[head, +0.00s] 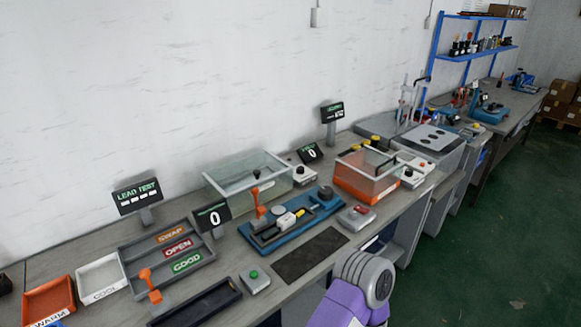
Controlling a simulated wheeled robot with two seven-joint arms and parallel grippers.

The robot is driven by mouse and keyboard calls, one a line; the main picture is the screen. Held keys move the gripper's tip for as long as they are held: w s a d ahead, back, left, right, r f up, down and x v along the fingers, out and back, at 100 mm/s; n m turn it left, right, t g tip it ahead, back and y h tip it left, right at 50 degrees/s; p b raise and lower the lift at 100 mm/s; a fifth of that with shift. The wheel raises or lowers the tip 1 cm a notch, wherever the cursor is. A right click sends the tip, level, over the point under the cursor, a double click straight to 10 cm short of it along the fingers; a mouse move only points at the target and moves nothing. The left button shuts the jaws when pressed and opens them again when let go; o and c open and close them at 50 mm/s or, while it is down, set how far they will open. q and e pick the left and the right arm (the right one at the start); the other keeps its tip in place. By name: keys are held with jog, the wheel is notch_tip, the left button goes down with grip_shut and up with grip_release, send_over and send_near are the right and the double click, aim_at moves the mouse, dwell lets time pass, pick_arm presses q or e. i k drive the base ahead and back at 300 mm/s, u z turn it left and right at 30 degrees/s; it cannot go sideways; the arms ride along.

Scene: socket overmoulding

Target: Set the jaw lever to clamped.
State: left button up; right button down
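A blue fixture (270,236) lies on the bench in the middle of the view, with a black and white part along its top. An upright orange lever (259,204) stands at its left end. A second orange lever (149,284) stands at the front of the grey sorting tray, leaning a little. No label shows which is the jaw lever, and I cannot read a clamped or open mark. Neither of my grippers is in view. Only a purple and grey link of one of my arms shows at the bottom right, in front of the bench edge.
A clear-walled tank (247,180) stands behind the fixture, and an orange-based box (366,182) to its right. A dark mat (310,255) lies in front. A grey button box (255,283) and a black tray (197,305) sit near the front edge. Displays stand behind.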

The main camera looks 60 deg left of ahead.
aim_at(260, 211)
jog(key=i, duration=1.05)
jog(key=u, duration=3.75)
